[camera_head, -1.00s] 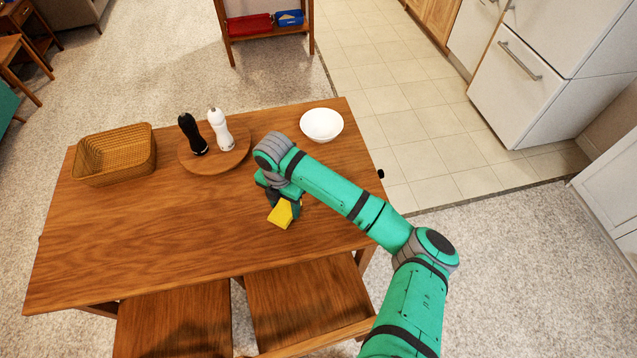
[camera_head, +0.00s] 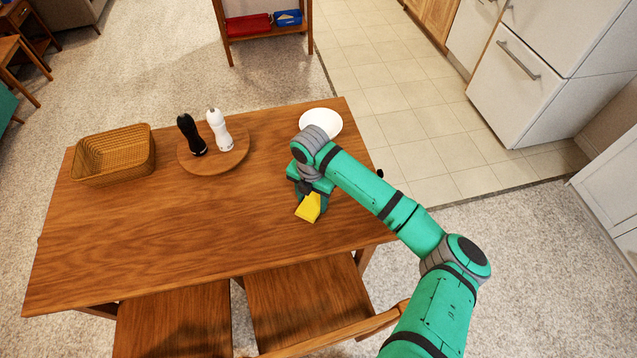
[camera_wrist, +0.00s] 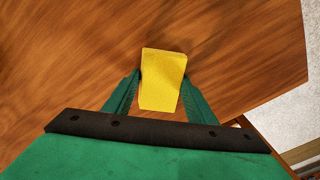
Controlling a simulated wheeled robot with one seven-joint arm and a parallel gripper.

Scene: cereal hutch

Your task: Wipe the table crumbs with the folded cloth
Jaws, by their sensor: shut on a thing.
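The folded cloth is a small yellow block (camera_head: 309,207) over the right part of the wooden table (camera_head: 150,230). My gripper (camera_head: 312,198) is shut on it from above. In the wrist view the yellow cloth (camera_wrist: 163,80) sits between the two green fingers (camera_wrist: 160,92). The cloth is at or very near the tabletop; I cannot tell if it touches. I can make out no crumbs on the table in either view. The wood under my arm and gripper is partly hidden.
A white bowl (camera_head: 322,121) stands behind my gripper, partly hidden by my arm. A round wooden board (camera_head: 216,164) holds a black mill (camera_head: 191,134) and a white mill (camera_head: 219,130). A wicker basket (camera_head: 114,156) is at the left. Chairs (camera_head: 300,300) stand at the front edge.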

